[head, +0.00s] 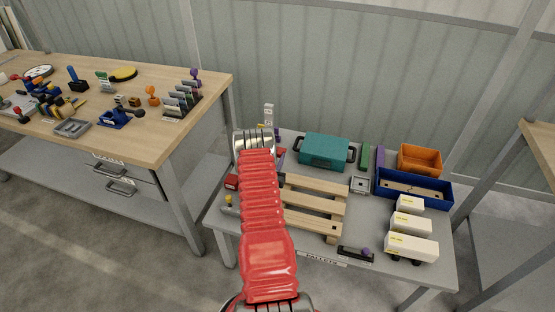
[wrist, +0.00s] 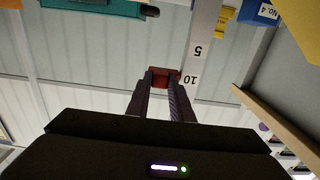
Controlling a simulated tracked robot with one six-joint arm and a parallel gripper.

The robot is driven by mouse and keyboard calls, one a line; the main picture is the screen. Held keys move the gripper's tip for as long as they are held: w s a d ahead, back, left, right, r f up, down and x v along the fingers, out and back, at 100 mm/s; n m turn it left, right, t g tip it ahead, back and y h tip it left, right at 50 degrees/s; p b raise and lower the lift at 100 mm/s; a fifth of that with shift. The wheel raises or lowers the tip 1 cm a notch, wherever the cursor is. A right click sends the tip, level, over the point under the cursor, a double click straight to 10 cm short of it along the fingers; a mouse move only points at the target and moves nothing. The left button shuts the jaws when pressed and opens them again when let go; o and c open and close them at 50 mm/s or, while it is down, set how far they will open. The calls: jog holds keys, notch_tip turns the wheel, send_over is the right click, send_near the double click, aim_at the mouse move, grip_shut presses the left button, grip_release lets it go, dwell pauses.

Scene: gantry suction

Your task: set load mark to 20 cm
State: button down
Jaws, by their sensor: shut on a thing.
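A white upright scale (wrist: 200,50) with black numbers 5 and 10 shows in the wrist view; its top also shows in the head view (head: 268,113). A small dark red block (wrist: 161,73), likely the load mark, sits at the left edge of the scale, about level with the 10. My gripper (wrist: 161,82) is shut on this red block, one dark finger on each side. No 20 is readable in either view. In the head view my red arm hides the gripper, the block and the lower scale.
A teal case (head: 325,150), a wooden pallet (head: 318,205), a blue bin (head: 412,198), an orange bin (head: 420,160) and white model trucks (head: 411,246) crowd the grey table (head: 360,275). A wooden workbench (head: 185,92) with tools stands to the left.

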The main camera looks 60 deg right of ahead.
jog(key=shift+r, duration=0.15)
notch_tip(320, 180, up, 10)
dwell(0.9)
jog(key=c, duration=1.6)
grip_release()
jog(key=shift+o, duration=0.2)
jog(key=s+a, duration=0.2)
jog(key=a, duration=1.1)
jog(key=shift+a, duration=0.3)
jog(key=shift+s+f, duration=0.1)
jog(key=shift+f, duration=0.15)
